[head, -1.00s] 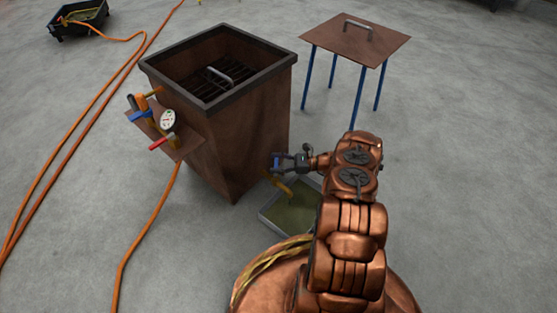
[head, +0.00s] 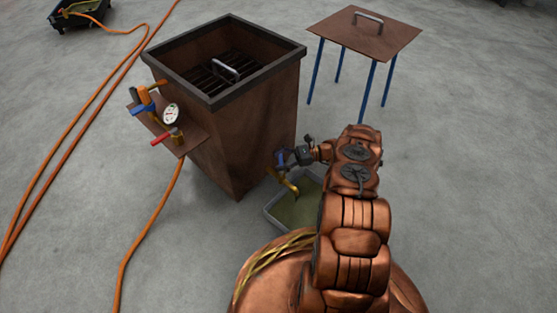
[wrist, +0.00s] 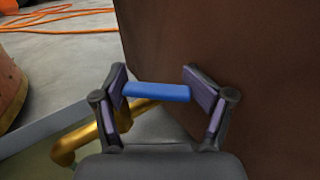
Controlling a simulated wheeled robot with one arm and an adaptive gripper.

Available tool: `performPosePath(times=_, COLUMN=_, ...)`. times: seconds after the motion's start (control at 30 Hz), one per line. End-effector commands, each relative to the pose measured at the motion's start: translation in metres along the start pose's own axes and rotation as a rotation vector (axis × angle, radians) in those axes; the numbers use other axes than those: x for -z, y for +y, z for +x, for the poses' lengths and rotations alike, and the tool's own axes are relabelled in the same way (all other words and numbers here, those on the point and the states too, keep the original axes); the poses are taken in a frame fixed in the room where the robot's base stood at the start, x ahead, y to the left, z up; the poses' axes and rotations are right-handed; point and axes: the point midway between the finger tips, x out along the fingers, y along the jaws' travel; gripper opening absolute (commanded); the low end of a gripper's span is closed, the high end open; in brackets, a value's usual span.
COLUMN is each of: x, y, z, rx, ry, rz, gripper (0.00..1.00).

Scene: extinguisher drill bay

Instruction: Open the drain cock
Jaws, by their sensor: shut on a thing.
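The drain cock is a brass pipe (head: 286,182) low on the side of the brown metal tank (head: 235,140). Its bent spout hangs over a shallow tray (head: 270,212). The cock's blue lever (wrist: 157,90) lies level in the wrist view, with the brass pipe (wrist: 100,130) passing behind and below it. My gripper (wrist: 157,92) is shut on the blue lever, one finger pad at each end. In the head view my gripper (head: 288,157) is beside the tank wall, and its fingers hide most of the lever.
A panel (head: 172,133) with a gauge and red and blue handles juts from the tank's left side. A blue-legged stand holds a lid (head: 362,35) behind right. Orange hoses (head: 60,150) run across the floor at left. Floor at right is clear.

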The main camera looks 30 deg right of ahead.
Motion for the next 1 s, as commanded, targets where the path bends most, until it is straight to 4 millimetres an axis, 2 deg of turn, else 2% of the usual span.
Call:
performPosePath(times=0.03, x=0.0018, y=0.0049, z=0.0033, rx=-0.014, ry=-0.004, rz=0.009, gripper=0.09)
performPosePath(times=0.87, x=0.0018, y=0.0045, z=0.0013, rx=-0.01, ry=-0.002, rz=0.008, gripper=0.08)
performPosePath(times=0.9, x=0.0017, y=0.0044, z=0.0013, rx=-0.009, ry=-0.002, rz=0.008, gripper=0.75)
performPosePath(times=1.0, x=0.0015, y=0.0035, z=0.0012, rx=-0.008, ry=-0.002, rz=0.006, gripper=0.85)
